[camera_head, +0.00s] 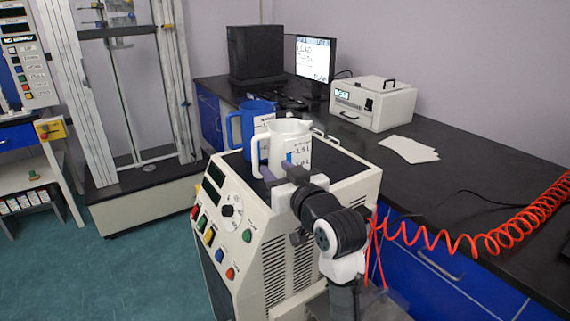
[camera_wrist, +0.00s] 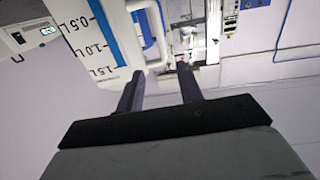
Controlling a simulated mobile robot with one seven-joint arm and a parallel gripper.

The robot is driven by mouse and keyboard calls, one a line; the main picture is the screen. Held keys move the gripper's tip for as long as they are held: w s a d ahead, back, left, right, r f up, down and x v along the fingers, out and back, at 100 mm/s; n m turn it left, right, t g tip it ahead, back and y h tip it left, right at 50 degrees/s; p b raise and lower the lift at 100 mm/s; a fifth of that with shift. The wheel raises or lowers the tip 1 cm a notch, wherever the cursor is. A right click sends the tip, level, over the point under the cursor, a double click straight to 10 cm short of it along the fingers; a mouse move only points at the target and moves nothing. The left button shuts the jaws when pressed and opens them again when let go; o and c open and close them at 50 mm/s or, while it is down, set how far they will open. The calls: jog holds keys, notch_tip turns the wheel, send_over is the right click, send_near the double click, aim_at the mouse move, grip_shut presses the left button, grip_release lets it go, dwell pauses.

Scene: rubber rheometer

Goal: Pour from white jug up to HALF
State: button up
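The white jug (camera_head: 290,135) stands upright on top of the cream machine, with a label of volume marks and its handle on the left. In the wrist view the jug (camera_wrist: 100,35) appears upside down, with marks 0.5, 1.0 and 1.5 L and a blue stripe. Its handle (camera_wrist: 151,32) shows just beyond my fingertips. My gripper (camera_head: 284,175) is in front of the jug's lower left side; in the wrist view the gripper (camera_wrist: 160,72) has its fingers apart with nothing between them. Any contact with the handle is unclear.
A blue jug (camera_head: 258,112) stands close behind the white one. The cream machine (camera_head: 250,235) has a button panel. The dark bench (camera_head: 470,185) holds a white instrument (camera_head: 372,103), papers (camera_head: 409,149) and a monitor (camera_head: 312,60). A red coiled hose (camera_head: 480,240) hangs at the right.

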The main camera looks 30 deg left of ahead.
aim_at(256, 149)
jog(key=p+x, duration=0.3)
jog(key=x, duration=0.9)
jog(key=shift+s+a, duration=0.2)
grip_shut()
dwell(0.9)
jog(key=shift+d+r, duration=0.1)
jog(key=shift+r, duration=0.15)
